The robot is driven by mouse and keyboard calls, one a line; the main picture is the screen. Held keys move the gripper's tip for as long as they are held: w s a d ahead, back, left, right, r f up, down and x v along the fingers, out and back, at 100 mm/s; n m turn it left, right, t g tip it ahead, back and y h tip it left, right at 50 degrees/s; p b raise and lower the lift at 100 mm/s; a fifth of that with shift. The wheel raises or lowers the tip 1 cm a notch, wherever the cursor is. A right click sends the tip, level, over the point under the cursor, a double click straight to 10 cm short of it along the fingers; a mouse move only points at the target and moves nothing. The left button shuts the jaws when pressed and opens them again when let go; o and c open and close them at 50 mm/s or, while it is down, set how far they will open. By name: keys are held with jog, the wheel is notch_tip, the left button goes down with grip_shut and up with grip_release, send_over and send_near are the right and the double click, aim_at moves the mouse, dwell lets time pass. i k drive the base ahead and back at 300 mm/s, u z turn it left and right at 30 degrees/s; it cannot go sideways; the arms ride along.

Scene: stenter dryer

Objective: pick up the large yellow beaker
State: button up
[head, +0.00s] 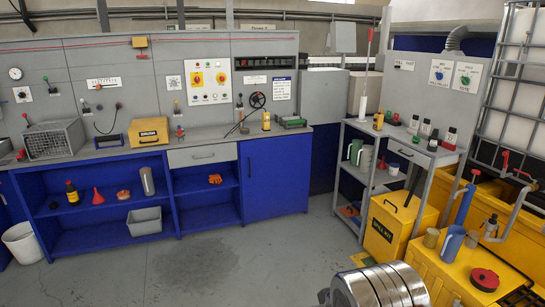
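I cannot pick out the large yellow beaker with certainty. A dull yellow-brown cup (431,238) stands upright on the yellow cabinet at the right. A blue jug (452,244) with a handle stands just right of it, and a small greyish cup (472,239) stands beyond the jug. A small yellow container (266,121) stands on the blue bench, and another small yellow item (378,121) on the grey shelf unit. My gripper is not in view; only a silvery part, likely of my own arm, shows at the bottom edge.
The yellow cabinet (440,278) also holds a red reel-like disc (485,279) and a dark-topped bottle (491,224). Pipes with red handles rise behind. A yellow spill kit bin (388,226) and grey shelf unit (408,150) stand left of it. The floor (270,250) in the middle is clear.

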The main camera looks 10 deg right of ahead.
aim_at(431, 237)
jog(key=z, duration=0.2)
jog(key=i, duration=1.45)
jog(key=z, duration=0.55)
jog(key=i, duration=0.8)
jog(key=z, duration=0.6)
jog(key=i, duration=1.5)
jog(key=z, duration=0.45)
